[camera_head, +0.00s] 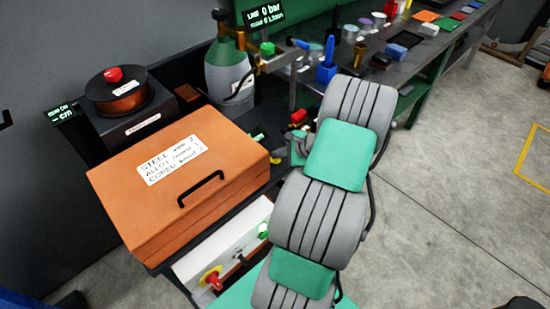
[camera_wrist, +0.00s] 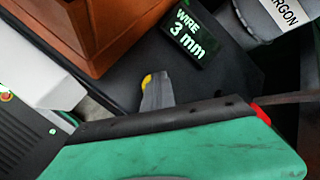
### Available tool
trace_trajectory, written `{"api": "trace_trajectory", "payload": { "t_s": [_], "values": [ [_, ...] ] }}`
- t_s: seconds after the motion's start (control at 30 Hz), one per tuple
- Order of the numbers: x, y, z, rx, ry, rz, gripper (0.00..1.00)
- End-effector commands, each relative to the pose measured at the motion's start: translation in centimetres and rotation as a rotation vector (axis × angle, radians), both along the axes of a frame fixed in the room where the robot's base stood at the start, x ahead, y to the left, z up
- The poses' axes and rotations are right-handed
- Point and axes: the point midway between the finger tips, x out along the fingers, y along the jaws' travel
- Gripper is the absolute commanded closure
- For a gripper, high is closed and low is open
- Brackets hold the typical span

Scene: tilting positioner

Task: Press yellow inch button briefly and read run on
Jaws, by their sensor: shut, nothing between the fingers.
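A small yellow piece (camera_wrist: 147,80), which looks like the inch button, shows in the wrist view on a dark surface beside the orange case. My gripper (camera_wrist: 158,76) is shut, its grey fingertips right against or over the yellow piece; I cannot tell whether they touch or press it. The run on display (camera_head: 61,113) at the far left shows green text, apparently dashes and "cm". A small display (camera_wrist: 186,33) reads "WIRE 3 mm".
The orange case (camera_head: 185,185) with a black handle stands left of my arm. Behind it are a copper coil (camera_head: 125,97) with a red knob and a gas cylinder (camera_head: 228,72). A white panel (camera_head: 225,250) with knobs is in front. A bench (camera_head: 425,50) runs back right.

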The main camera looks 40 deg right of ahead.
Motion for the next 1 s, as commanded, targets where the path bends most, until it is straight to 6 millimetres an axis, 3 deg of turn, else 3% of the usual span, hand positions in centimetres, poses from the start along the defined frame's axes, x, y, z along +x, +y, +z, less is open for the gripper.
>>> {"api": "trace_trajectory", "payload": {
  "t_s": [0.5,0.8,1.0],
  "values": [
    [0.0,0.0,0.0,0.001,0.001,0.000,1.00],
    [0.0,0.0,1.7,0.001,0.001,0.000,1.00],
    [0.0,0.0,1.7,0.001,0.001,0.000,1.00]
  ]
}}
